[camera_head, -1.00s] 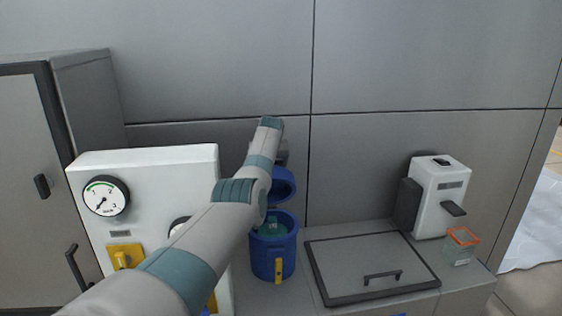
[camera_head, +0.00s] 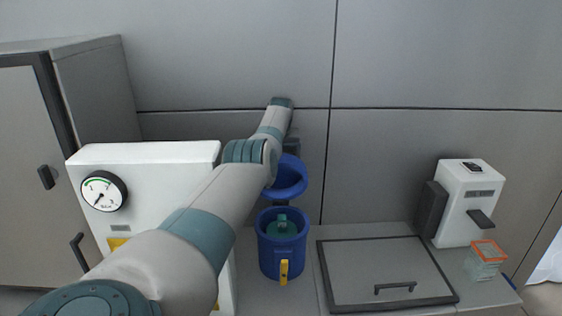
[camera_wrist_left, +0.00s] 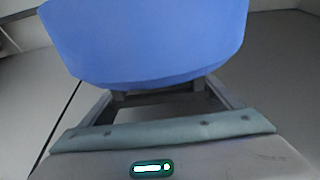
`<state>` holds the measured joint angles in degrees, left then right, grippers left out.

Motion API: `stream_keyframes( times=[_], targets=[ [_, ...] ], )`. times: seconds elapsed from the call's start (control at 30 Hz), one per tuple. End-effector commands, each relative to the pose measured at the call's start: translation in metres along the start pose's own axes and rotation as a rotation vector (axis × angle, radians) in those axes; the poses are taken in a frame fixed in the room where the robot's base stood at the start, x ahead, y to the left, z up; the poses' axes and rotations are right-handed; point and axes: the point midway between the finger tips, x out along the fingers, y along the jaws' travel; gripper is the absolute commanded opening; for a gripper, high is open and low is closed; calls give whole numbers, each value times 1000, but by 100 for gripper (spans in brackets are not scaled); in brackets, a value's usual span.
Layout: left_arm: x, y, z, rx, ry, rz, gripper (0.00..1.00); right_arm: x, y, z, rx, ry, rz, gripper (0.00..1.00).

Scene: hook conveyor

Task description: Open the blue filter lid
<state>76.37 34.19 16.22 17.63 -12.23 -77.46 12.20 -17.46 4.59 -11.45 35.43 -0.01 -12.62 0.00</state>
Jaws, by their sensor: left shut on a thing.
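The blue filter (camera_head: 271,262) is a round blue canister on the counter in the head view, with a yellow latch (camera_head: 284,272) on its front. Its mouth is uncovered and a green insert with a small handle (camera_head: 282,222) shows inside. The blue lid (camera_head: 291,178) stands tilted up above and behind the canister, its hollow underside facing forward. My left gripper (camera_wrist_left: 160,93) is shut on the lid, which also fills the top of the left wrist view (camera_wrist_left: 150,40). In the head view my left arm hides part of the lid. My right gripper is not in view.
A white panel with a gauge (camera_head: 103,191) stands left of the filter. To the right are a flat hatch with a handle (camera_head: 380,255), a white dispenser (camera_head: 466,200) and a clear orange-rimmed container (camera_head: 485,260). The grey wall (camera_head: 420,60) is close behind the lid.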

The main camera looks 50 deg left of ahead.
Motion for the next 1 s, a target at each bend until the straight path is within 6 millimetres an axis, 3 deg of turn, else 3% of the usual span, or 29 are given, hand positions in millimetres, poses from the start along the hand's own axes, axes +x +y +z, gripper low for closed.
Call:
stream_keyframes(
  times=[0.07, 0.1, 0.17, 0.67, 1.0],
  targets=[
    [7, 1, 8, 4, -19, -4, 45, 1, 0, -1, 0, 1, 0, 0],
    [7, 1, 8, 4, -19, -4, 88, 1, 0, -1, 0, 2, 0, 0],
    [7, 1, 8, 4, -18, -4, 100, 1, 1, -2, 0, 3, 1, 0],
    [-2, 0, 2, 0, -6, -3, 100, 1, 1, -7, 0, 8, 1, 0],
    [-25, 1, 2, 0, -3, -3, 100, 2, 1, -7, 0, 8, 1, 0]
  ],
)
